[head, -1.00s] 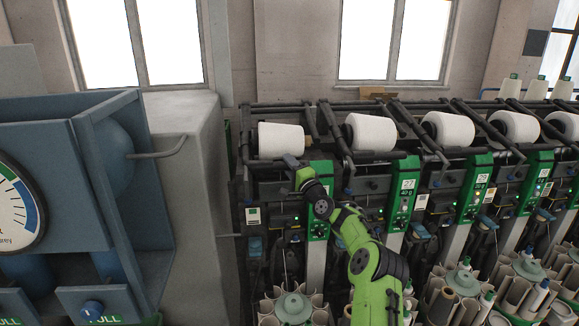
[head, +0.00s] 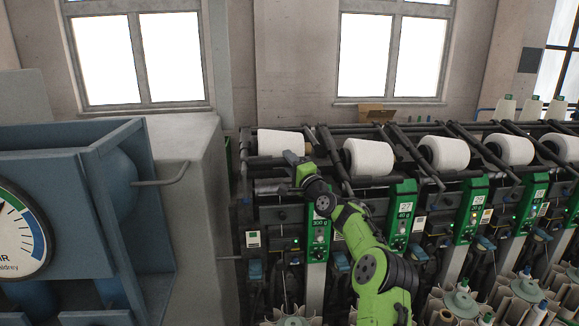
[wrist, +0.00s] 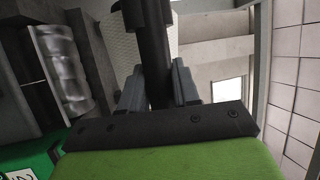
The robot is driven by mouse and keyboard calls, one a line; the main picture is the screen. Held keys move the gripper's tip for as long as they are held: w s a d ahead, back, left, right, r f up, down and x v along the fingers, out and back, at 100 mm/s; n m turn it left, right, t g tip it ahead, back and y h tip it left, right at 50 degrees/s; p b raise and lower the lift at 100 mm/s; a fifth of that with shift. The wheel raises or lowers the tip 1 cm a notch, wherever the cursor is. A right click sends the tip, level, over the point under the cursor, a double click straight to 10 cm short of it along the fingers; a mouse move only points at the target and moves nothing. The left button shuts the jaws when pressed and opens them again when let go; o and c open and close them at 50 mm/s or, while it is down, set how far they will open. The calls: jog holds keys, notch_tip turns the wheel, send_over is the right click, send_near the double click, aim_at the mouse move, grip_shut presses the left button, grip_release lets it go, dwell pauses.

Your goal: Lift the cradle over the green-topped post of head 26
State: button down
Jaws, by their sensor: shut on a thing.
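The leftmost winding head has a post with a green panel (head: 318,238); its number is hidden behind my arm, and the panel to its right reads 27. A white cone (head: 277,143) sits in this head's cradle and stands higher than the cones beside it. My gripper (head: 293,159) is at the right front of this cone, above the green panel. In the wrist view my gripper (wrist: 158,88) is shut on a dark bar of the cradle (wrist: 150,35). The cone's pale surface (wrist: 108,45) is behind the bar. The grip itself is mostly hidden in the head view.
A ribbed metal drum (wrist: 66,72) is at the left in the wrist view. Similar heads with white cones (head: 369,157) continue to the right. A blue machine with a gauge (head: 18,235) and a grey block (head: 185,180) stand on the left. A cardboard box (head: 375,113) is behind.

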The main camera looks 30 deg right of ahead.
jog(key=shift+f, duration=0.25)
jog(key=c, duration=0.9)
grip_release()
jog(key=b+v, duration=0.6)
jog(key=v, duration=0.9)
jog(key=shift+s, duration=0.35)
jog(key=shift+f, duration=0.1)
